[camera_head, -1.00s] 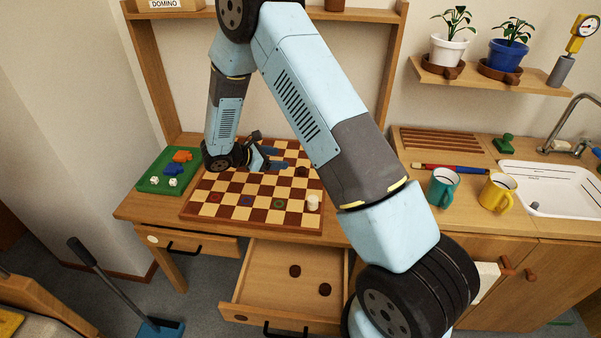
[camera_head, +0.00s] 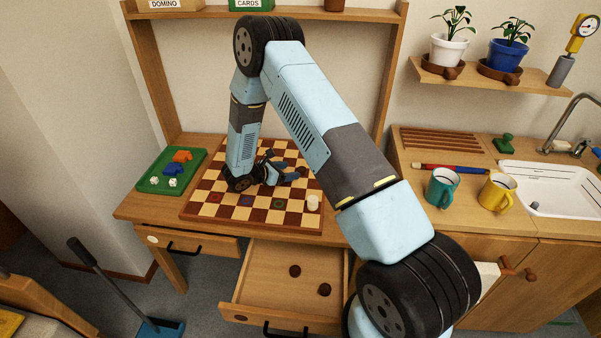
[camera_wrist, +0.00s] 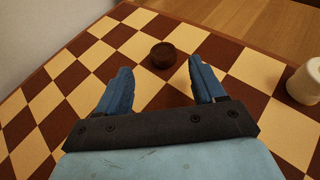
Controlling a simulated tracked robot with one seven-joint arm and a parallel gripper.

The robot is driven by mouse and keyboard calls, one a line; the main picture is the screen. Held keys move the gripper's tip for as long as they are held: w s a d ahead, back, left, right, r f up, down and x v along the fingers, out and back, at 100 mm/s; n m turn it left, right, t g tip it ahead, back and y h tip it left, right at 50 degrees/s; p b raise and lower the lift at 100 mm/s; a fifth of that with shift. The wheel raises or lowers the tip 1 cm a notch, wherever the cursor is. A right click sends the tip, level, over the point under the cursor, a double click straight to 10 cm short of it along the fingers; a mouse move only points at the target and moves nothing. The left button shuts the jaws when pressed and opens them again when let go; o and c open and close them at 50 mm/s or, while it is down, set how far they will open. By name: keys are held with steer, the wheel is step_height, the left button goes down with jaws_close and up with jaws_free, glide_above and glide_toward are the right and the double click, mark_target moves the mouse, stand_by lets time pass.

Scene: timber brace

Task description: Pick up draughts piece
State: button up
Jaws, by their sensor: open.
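A dark brown draughts piece (camera_wrist: 162,55) lies flat on the chequered board (camera_head: 215,197). In the wrist view it is centred between my fingertips, at or just beyond them, with a gap on each side. My gripper (camera_wrist: 160,66) is open and empty, its two blue fingers pointing at the piece. In the head view my gripper (camera_head: 290,170) is low over the board, and the piece is hard to make out beside the fingers. A white piece (camera_wrist: 305,82) stands to the right in the wrist view and near the board's right edge in the head view (camera_head: 312,202).
Two dark pieces (camera_head: 295,270) (camera_head: 324,289) lie in the open drawer (camera_head: 270,290) below the board. A green tray (camera_head: 150,182) with dice and small figures is left of the board. Teal (camera_head: 441,189) and yellow (camera_head: 497,194) mugs stand on the right counter.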

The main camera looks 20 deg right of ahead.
mark_target(299, 170)
steer(key=shift+x, duration=2.8)
steer(key=shift+s+d, duration=0.1)
steer(key=shift+s, duration=0.1)
steer(key=c, duration=1.1)
